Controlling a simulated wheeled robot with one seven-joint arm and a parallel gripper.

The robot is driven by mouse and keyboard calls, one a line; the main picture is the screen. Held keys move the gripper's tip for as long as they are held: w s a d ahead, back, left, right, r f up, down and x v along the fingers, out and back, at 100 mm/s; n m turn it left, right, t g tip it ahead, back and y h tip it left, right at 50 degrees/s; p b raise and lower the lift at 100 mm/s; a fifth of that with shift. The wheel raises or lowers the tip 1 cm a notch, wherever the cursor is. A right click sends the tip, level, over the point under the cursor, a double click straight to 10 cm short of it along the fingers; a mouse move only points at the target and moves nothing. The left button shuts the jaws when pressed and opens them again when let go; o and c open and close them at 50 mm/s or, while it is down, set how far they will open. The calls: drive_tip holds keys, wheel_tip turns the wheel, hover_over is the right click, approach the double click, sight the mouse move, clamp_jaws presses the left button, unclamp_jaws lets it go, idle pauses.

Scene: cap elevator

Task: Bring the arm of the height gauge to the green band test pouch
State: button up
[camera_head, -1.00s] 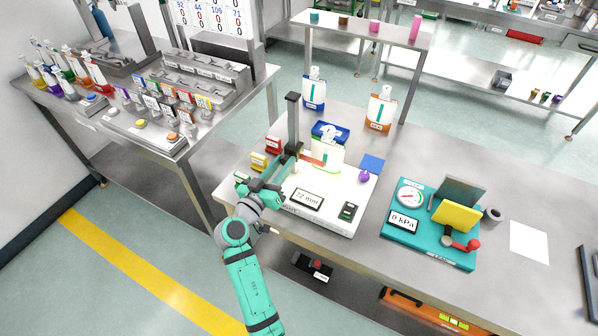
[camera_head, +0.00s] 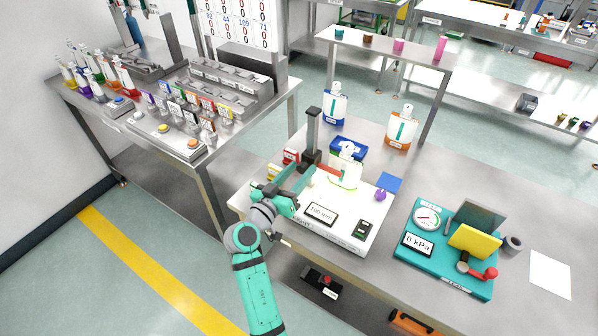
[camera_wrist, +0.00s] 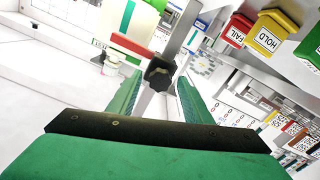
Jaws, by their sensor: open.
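The height gauge has a white base (camera_head: 290,222), a dark upright column (camera_head: 312,140) and a red arm (camera_head: 328,172). Its display (camera_head: 321,214) reads 100 mm. A pale test pouch (camera_head: 347,172) stands on the base beside the arm's tip, partly hidden by it. In the wrist view the pouch's green band (camera_wrist: 127,16) shows behind the red arm (camera_wrist: 132,46). My gripper (camera_head: 303,184) is open by the column. In the wrist view, a black knob (camera_wrist: 159,73) lies between the fingers of my gripper (camera_wrist: 157,88); contact is not clear.
Red (camera_head: 291,156) and yellow bins stand left of the column, a blue box (camera_head: 349,149) behind the pouch. A purple knob (camera_head: 380,195) and blue pad are at right. A teal pressure device (camera_head: 447,278) stands farther right. Two other pouches stand at the table's back.

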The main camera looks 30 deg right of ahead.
drive_tip(key=v, duration=1)
drive_tip(key=shift+s+a, duration=0.2)
drive_tip(key=shift+a, duration=0.15)
idle(0.8)
drive_tip(key=s+a+f+n+t+y, duration=0.2)
drive_tip(key=s+a+f+n+y, duration=0.35)
drive_tip(key=f, duration=0.45)
drive_tip(key=s+a+f+n+t+y, duration=0.25)
drive_tip(key=s+a+f+y, duration=0.3)
drive_tip(key=s+f, duration=0.3)
drive_tip(key=s+a+r+y, duration=0.2)
drive_tip(key=s+a+r, duration=0.1)
drive_tip(key=s, duration=0.8)
drive_tip(key=s+a+r+t+y, duration=0.1)
drive_tip(key=s+a+r+y, duration=0.1)
drive_tip(key=s, duration=1)
wheel_tip(320, 180, up, 3)
drive_tip(key=shift+a+f, duration=0.2)
drive_tip(key=shift+a, duration=0.65)
